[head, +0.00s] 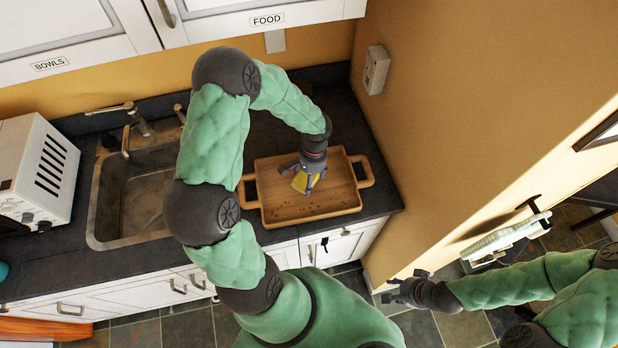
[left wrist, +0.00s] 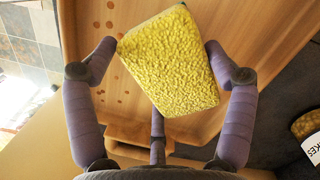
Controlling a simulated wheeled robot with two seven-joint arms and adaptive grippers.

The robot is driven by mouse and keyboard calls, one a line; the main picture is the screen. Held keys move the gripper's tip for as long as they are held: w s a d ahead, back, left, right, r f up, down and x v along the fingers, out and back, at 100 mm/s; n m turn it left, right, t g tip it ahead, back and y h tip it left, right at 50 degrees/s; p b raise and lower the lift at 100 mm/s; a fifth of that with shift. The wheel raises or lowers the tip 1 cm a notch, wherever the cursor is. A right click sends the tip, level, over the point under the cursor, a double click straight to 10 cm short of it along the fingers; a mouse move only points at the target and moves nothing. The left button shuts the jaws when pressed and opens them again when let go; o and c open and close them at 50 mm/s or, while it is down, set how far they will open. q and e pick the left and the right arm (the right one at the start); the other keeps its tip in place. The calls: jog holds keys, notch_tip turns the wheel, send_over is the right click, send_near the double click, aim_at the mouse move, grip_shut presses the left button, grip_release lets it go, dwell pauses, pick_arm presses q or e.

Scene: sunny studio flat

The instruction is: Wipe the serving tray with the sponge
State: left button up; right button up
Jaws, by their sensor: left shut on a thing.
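The wooden serving tray (head: 336,207) with two handles lies on the dark counter right of the sink. Brown spots show on its floor, and they also show on the tray in the left wrist view (left wrist: 25,47). My left gripper (head: 303,180) is over the tray, shut on a yellow sponge (head: 300,182). The sponge sits tilted between the fingers in the left wrist view (left wrist: 172,65). I cannot tell whether the sponge touches the tray. My right gripper (head: 400,288) is empty, its fingers spread, low over the floor and far from the tray.
The sink (head: 130,200) with its faucet (head: 135,115) is left of the tray, and a white appliance (head: 45,170) stands further left. The wall (head: 440,120) rises close to the tray's right. A labelled jar (left wrist: 308,135) is partly visible in the left wrist view.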

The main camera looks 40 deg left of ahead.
aim_at(329, 185)
pick_arm(q)
jog(key=shift+f, duration=0.25)
jog(key=shift+f+b, duration=0.35)
jog(key=shift+b, duration=0.2)
jog(key=shift+f+b, duration=0.85)
jog(key=shift+f, duration=0.1)
jog(key=shift+d, duration=0.1)
jog(key=shift+w+d+b, duration=0.3)
jog(key=shift+w+d, duration=0.1)
jog(key=shift+d, duration=1.05)
jog(key=shift+w+d+b, duration=0.25)
jog(key=shift+w+d, duration=0.15)
jog(key=shift+d, duration=1)
jog(key=shift+w+d+b, duration=0.3)
jog(key=shift+w+d, duration=0.1)
jog(key=shift+d, duration=1.05)
jog(key=shift+w+a, duration=1.6)
jog(key=shift+a, duration=0.3)
